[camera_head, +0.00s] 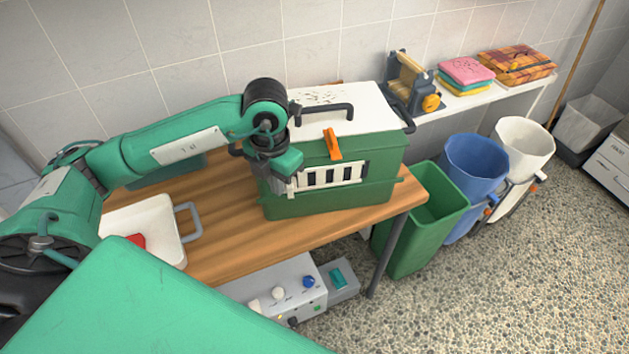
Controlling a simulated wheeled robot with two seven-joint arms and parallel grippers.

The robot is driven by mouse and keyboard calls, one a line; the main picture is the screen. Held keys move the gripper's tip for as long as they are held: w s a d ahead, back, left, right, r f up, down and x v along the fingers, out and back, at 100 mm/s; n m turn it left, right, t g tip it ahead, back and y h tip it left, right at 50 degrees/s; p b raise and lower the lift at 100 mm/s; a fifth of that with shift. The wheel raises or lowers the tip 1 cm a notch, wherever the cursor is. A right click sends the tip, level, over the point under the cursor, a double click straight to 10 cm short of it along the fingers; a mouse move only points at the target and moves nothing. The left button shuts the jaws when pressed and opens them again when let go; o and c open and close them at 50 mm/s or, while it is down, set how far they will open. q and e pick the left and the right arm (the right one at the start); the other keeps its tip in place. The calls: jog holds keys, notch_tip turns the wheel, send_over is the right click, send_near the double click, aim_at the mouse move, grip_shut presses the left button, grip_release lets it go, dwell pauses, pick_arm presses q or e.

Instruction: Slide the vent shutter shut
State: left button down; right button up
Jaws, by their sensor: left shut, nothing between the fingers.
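The green kennel box (335,198) with a white lid (365,112) stands on the wooden table. Its front carries the white vent shutter (329,177), a slotted plate with dark gaps showing between white bars. An orange latch (333,145) sits above the vent. My left gripper (291,188) is shut and empty, pointing down at the left end of the vent. It covers the left part of the box front, and I cannot tell whether its fingertips touch the shutter. My right gripper is not in view.
A white tray (150,212) with a grey handle and a red item is on the table's left. A grey control box (272,282) is below the front edge. Green (418,235), blue and white bins stand right. Folded towels (464,72) lie on the back shelf.

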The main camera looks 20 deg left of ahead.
pick_arm(q)
jog(key=shift+f, duration=0.15)
jog(key=shift+w+d, duration=0.8)
jog(key=shift+d, duration=0.3)
notch_tip(320, 180, up, 8)
jog(key=a+p, duration=0.1)
jog(key=p, duration=0.3)
jog(key=shift+s, duration=0.35)
